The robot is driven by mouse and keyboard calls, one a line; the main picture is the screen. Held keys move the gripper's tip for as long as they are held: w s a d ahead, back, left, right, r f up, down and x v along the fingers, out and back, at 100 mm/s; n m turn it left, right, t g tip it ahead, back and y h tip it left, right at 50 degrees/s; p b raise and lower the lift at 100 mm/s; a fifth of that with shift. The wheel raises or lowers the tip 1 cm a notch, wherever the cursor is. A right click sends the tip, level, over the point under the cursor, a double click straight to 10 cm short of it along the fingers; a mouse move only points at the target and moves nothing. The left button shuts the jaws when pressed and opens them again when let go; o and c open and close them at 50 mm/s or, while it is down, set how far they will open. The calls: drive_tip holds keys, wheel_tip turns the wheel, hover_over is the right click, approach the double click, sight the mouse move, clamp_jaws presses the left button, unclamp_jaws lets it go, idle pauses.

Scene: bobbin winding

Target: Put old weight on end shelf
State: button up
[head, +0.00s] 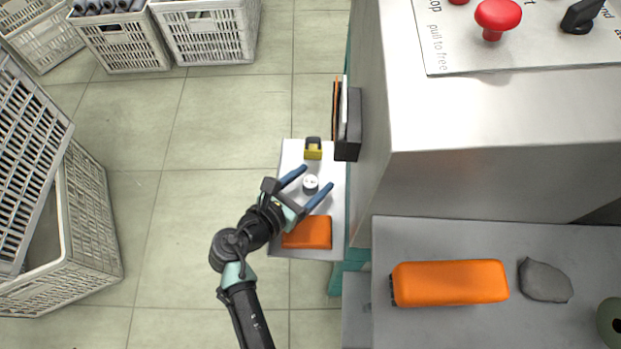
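The end shelf (337,207) is a small pale ledge at the left side of the machine in the head view. A small round metallic piece with a pale top (311,184), which looks like the weight, shows over the middle of the shelf and appears to stand upright on it. My gripper (317,177) reaches over the shelf from the lower left with its two blue fingers spread. The round piece shows between the fingers, with a visible gap on both sides. The gripper's height above the shelf is hard to tell from this view.
On the shelf lie a yellow-and-black item (313,150) at the far end and an orange block (308,233) at the near end. A dark holder (348,125) stands beside it. On the machine bed lie a large orange block (450,283) and a grey lump (544,280). Crates (90,240) stand left.

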drive_tip(key=shift+s+a+r, duration=0.1)
drive_tip(key=shift+r, duration=0.1)
drive_tip(key=p+v, duration=0.3)
drive_tip(key=v, duration=0.8)
drive_tip(key=shift+s+a+r, duration=0.1)
drive_tip(key=shift+s+a, duration=0.1)
drive_tip(key=shift+s, duration=0.1)
drive_tip(key=w+d+r+m+t+y, duration=0.1)
drive_tip(key=w+r+m+t+y, duration=0.1)
drive_tip(key=w+r+m, duration=0.6)
drive_tip(key=w+r+m+t+y, duration=0.2)
drive_tip(key=r+m+t, duration=0.1)
drive_tip(key=r, duration=1)
drive_tip(key=w+d+r+m+t+y, duration=0.1)
drive_tip(key=w+r+m+t, duration=0.1)
drive_tip(key=w+r+m, duration=0.6)
drive_tip(key=s+d+r+m+t+y, duration=0.1)
drive_tip(key=s+r+m+t, duration=0.2)
drive_tip(key=r, duration=0.8)
drive_tip(key=s+d+r+m+t+y, duration=0.1)
drive_tip(key=s+d+r+m+t, duration=0.1)
drive_tip(key=s+r, duration=0.6)
drive_tip(key=s+d+r+m+t+y, duration=0.1)
drive_tip(key=s+r+m+t, duration=0.3)
drive_tip(key=r, duration=1)
drive_tip(key=shift+s+d+r+t, duration=0.2)
drive_tip(key=shift+s+r+t, duration=0.25)
drive_tip(key=shift+s, duration=0.55)
